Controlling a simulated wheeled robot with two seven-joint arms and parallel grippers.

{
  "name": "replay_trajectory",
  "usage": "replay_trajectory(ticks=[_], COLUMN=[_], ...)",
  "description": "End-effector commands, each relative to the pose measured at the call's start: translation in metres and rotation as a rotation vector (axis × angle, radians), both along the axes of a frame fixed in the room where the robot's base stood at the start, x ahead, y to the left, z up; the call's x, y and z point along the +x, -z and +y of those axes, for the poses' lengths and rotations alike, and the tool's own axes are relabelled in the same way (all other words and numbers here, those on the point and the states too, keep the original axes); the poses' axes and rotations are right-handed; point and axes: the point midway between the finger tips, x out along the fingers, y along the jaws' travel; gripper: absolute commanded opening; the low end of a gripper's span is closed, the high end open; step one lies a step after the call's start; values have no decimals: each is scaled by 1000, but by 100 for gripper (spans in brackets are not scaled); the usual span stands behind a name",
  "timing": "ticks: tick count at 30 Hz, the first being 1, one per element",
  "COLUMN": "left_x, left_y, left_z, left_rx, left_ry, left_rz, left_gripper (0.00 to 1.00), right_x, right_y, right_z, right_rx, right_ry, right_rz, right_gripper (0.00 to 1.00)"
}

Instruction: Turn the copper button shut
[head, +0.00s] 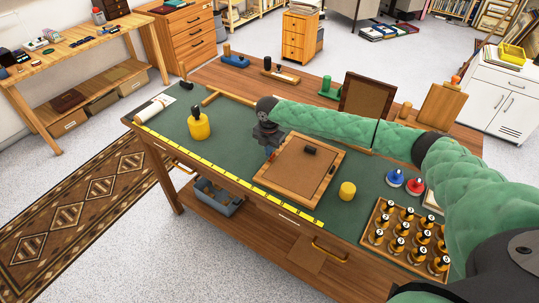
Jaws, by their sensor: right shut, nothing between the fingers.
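A wooden frame (256,178) lies flat on the green mat with its brown backing panel (292,174) facing up. A small black piece (310,151) sits on the panel near its far edge. My right gripper (270,150) is shut and points down at the frame's left far corner, with nothing in it. I cannot tell whether it touches the frame. The copper button is too small, or hidden by the gripper, to make out, so its angle cannot be told. My left gripper is out of view.
A yellow weighted tool (199,127) stands left on the mat, and a yellow cylinder (347,190) stands right of the frame. A tray of numbered black-topped pieces (374,213) fills the right front. A brown panel (366,97) stands upright behind my right forearm.

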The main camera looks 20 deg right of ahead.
Motion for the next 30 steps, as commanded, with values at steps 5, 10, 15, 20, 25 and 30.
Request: replay_trajectory(ticks=[5,10,15,20,25,30], left_x=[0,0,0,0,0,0], left_y=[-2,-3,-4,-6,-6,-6], left_z=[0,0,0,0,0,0], left_rx=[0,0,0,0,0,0], left_ry=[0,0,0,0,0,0], left_rz=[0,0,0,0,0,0], left_gripper=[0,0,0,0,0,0], right_x=[-2,-4,-6,-7,-8,-8], right_y=[0,0,0,1,1,1], right_z=[-2,-3,-4,-6,-6,-6], right_rx=[-1,-1,-1,-1,-1,-1], right_ry=[0,0,0,0,0,0], right_rz=[1,2,2,2,2,2], right_gripper=[0,0,0,0,0,0])
